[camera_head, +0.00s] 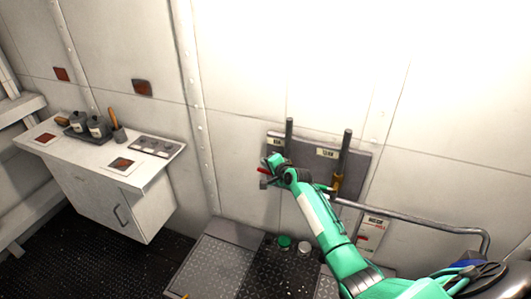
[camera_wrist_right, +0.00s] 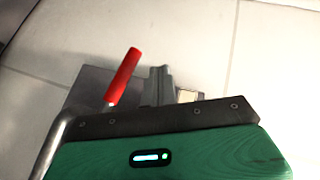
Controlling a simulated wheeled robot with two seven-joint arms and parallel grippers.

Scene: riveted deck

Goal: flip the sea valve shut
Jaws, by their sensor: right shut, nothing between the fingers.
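A grey wall panel (camera_head: 359,159) carries two upright dark levers, a left lever (camera_head: 289,135) and a right lever (camera_head: 346,150) with a brass-coloured part low on it. Small labels on the panel are too small to read. A red handle (camera_head: 262,170) shows at the panel's left side, partly hidden by my right gripper (camera_head: 265,184). In the right wrist view the red handle (camera_wrist_right: 124,77) stands tilted, left of my shut, empty fingers (camera_wrist_right: 160,70), with a gap between. I cannot tell which fitting is the sea valve. My left gripper is not in view.
A grey pipe rail (camera_head: 420,220) runs right of the panel, by a white placard (camera_head: 372,232). A white cabinet (camera_head: 105,187) with pots on top stands left. Green and pale round items (camera_head: 284,242) sit below the panel. Dark tread floor (camera_head: 60,255) is open at left.

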